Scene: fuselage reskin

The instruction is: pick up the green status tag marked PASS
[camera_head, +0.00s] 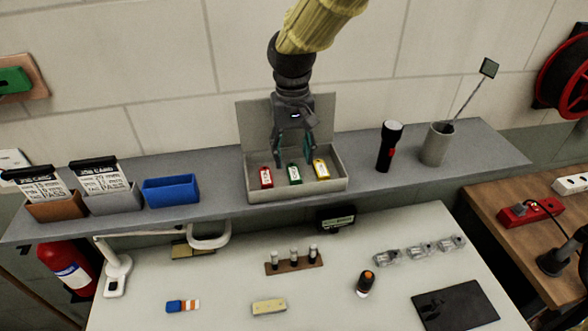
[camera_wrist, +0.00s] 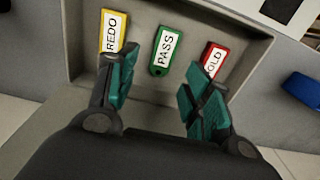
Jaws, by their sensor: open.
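The green PASS tag (camera_head: 294,174) lies in the open grey box (camera_head: 296,195) on the shelf, between a red tag (camera_head: 266,177) and a yellow tag (camera_head: 321,169). In the wrist view the green tag (camera_wrist: 165,50) reads PASS and sits ahead of the gap between my fingers. The yellow REDO tag (camera_wrist: 112,32) is at its left and the red tag (camera_wrist: 212,58), partly hidden by a finger, at its right. My gripper (camera_head: 294,150) is open and empty above the box; its teal pads also show in the wrist view (camera_wrist: 163,88). The fingers look apart from the green tag.
The box's raised lid (camera_head: 255,125) stands behind the tags. A blue bin (camera_head: 171,190) is on the shelf to the left. A black flashlight (camera_head: 389,147) and a grey cup (camera_head: 436,145) with a mirror stick stand to the right.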

